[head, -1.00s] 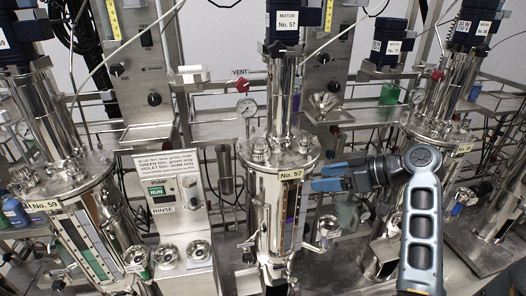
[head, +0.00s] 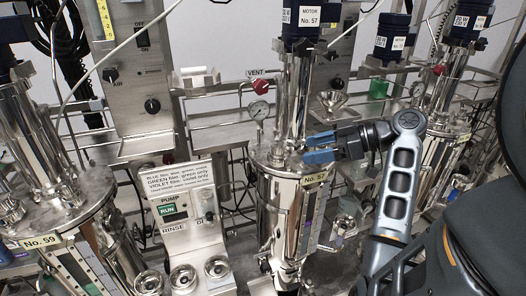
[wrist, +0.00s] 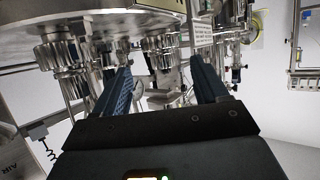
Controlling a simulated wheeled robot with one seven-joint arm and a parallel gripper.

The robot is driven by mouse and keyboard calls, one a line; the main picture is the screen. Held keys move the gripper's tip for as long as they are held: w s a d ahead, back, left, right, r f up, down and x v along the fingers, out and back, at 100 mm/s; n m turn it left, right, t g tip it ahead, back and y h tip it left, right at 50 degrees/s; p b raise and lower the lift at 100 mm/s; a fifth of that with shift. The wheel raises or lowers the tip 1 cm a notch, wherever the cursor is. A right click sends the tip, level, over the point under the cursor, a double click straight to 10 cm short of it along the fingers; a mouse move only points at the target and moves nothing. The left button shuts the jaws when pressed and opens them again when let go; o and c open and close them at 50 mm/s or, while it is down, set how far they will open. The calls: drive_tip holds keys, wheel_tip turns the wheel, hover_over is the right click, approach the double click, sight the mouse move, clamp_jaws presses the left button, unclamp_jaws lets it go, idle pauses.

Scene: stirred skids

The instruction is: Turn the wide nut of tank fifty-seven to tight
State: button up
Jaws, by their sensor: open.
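My gripper (head: 308,149) is at lid height on the tank's right side. It is open and seems empty. The wrist view looks upside down, with the lid (wrist: 85,20) at the top and ribbed nuts projecting down from it. A wide ribbed nut (wrist: 64,66) is left of my fingers; a narrower-looking one (wrist: 158,43) shows beyond the gap of my gripper (wrist: 163,74). I cannot tell whether anything touches.
A pump panel (head: 185,225) with a sign stands left of the tank. Tank fifty-nine (head: 62,222) is further left, and another tank (head: 440,145) is at the right.

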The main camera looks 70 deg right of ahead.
sight(288, 153)
drive_tip(key=shift+x, duration=0.75)
drive_tip(key=shift+p+x, duration=0.5)
drive_tip(key=shift+x, duration=3.05)
drive_tip(key=shift+a+r, duration=0.1)
drive_tip(key=shift+r, duration=0.05)
drive_tip(key=c, duration=0.8)
